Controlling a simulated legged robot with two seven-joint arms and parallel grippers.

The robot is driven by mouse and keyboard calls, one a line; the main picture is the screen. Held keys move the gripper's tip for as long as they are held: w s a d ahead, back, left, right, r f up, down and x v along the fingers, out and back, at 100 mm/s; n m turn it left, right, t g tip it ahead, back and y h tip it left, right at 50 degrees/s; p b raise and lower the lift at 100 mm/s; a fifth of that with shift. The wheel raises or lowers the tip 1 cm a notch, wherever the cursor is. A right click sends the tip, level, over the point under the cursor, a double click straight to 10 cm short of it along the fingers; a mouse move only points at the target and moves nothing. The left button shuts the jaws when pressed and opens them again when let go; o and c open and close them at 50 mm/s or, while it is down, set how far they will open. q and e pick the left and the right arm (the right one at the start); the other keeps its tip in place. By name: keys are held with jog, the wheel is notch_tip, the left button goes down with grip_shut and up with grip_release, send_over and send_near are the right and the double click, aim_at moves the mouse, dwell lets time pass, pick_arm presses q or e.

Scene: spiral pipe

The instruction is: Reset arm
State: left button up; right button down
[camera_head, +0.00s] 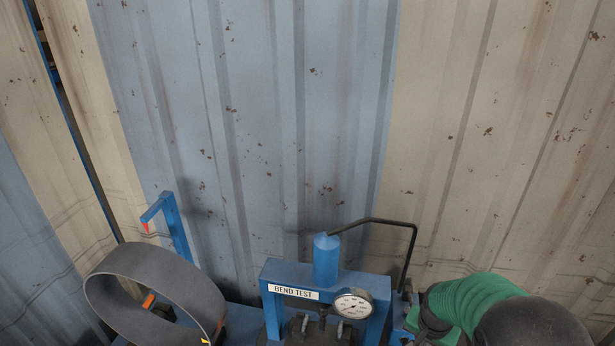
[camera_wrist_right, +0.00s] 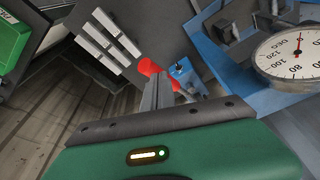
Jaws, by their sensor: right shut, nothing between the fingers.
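My right arm (camera_head: 475,303), green and black, comes in at the bottom right of the head view; its gripper cannot be made out there. In the right wrist view my right gripper (camera_wrist_right: 156,92) is shut and empty, its narrow grey fingers pointing away past the green housing. A large grey pipe ring (camera_head: 150,268) stands at the lower left of the head view, its bottom cut off by the frame. My left gripper is not in view.
A blue "BEND TEST" press (camera_head: 325,273) with a dial gauge (camera_head: 353,306) and black lever (camera_head: 375,219) stands close left of my right arm. A blue post with a red tip (camera_head: 172,225) stands behind the ring. Corrugated wall (camera_head: 270,120) closes the back.

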jog(key=s+a+r+n+y, duration=0.1)
jog(key=s+a+r+n, duration=0.3)
jog(key=s+a+n, duration=0.65)
jog(key=s+f+m+b, duration=0.1)
jog(key=s+f+b, duration=0.1)
jog(key=f+b, duration=0.8)
jog(key=s+f+m+b, duration=0.2)
jog(key=f+b, duration=0.7)
jog(key=shift+d+f+b, duration=0.35)
jog(key=c, duration=2.1)
grip_release()
jog(key=shift+c, duration=0.2)
